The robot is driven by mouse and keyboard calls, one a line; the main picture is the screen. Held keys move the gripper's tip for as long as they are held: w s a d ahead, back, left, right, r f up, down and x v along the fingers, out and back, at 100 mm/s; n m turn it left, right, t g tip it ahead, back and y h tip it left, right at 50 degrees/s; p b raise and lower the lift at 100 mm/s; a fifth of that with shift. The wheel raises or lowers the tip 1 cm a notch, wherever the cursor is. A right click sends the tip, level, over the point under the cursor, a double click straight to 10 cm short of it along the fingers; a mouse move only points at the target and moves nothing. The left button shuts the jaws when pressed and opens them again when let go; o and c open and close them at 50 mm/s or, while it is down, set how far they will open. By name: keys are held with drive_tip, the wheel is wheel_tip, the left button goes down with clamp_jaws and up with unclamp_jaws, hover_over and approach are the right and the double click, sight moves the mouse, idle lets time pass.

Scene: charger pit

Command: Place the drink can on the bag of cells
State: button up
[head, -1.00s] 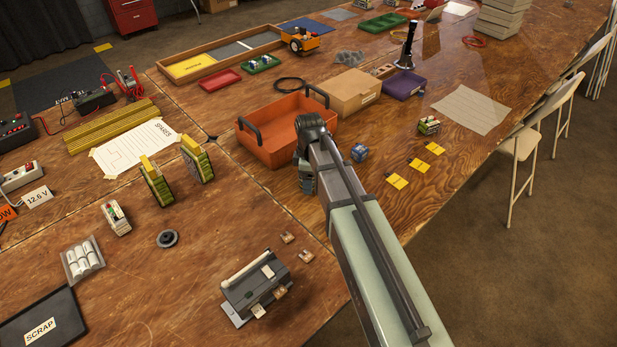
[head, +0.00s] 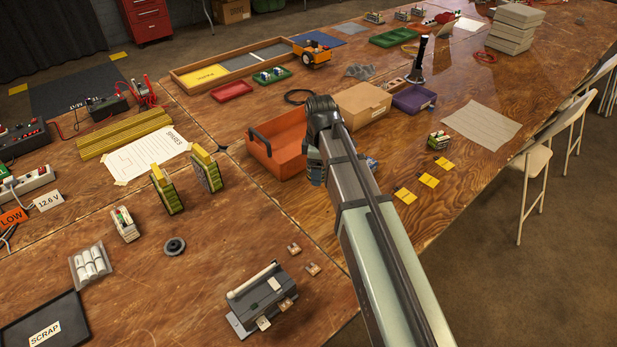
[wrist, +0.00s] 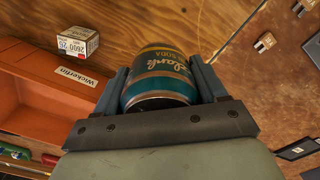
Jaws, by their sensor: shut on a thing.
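The drink can (wrist: 160,72), teal and copper with "SODA" lettering, sits between the two fingers of my gripper (wrist: 162,84) in the wrist view. My gripper is shut on it. In the head view my arm hides the can, and my gripper's fingers are not clear there; its end is over the table by the orange bin. The bag of cells (head: 91,264) is a clear bag with several white cylinders, lying flat at the lower left, well apart from my gripper.
The orange bin (head: 262,144) is beside my gripper. Two upright yellow-green packs (head: 166,190), a dark round disc (head: 175,246) and a grey device (head: 262,297) stand between my arm and the bag. A black SCRAP tray (head: 45,325) lies just below the bag.

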drive_tip(key=shift+r, duration=0.45)
drive_tip(key=s+a+n, duration=0.3)
drive_tip(key=s+a, duration=0.7)
drive_tip(key=a, duration=0.7)
drive_tip(key=s+a+r+n, duration=0.1)
drive_tip(key=s+a+n, duration=0.2)
drive_tip(key=s+a, duration=0.8)
drive_tip(key=s+a+r+n, duration=0.1)
drive_tip(key=s+a+n, duration=0.3)
drive_tip(key=s+a, duration=0.6)
drive_tip(key=a, duration=1.4)
drive_tip(key=shift+s+a, duration=0.35)
drive_tip(key=shift+a, duration=0.05)
drive_tip(key=shift+n, duration=0.3)
drive_tip(key=a, duration=0.3)
drive_tip(key=s+a, duration=0.1)
drive_tip(key=shift+a+r, duration=0.15)
drive_tip(key=shift+r, duration=0.15)
hover_over(88, 261)
drive_tip(key=shift+n, duration=0.5)
drive_tip(key=shift+f, duration=4.7)
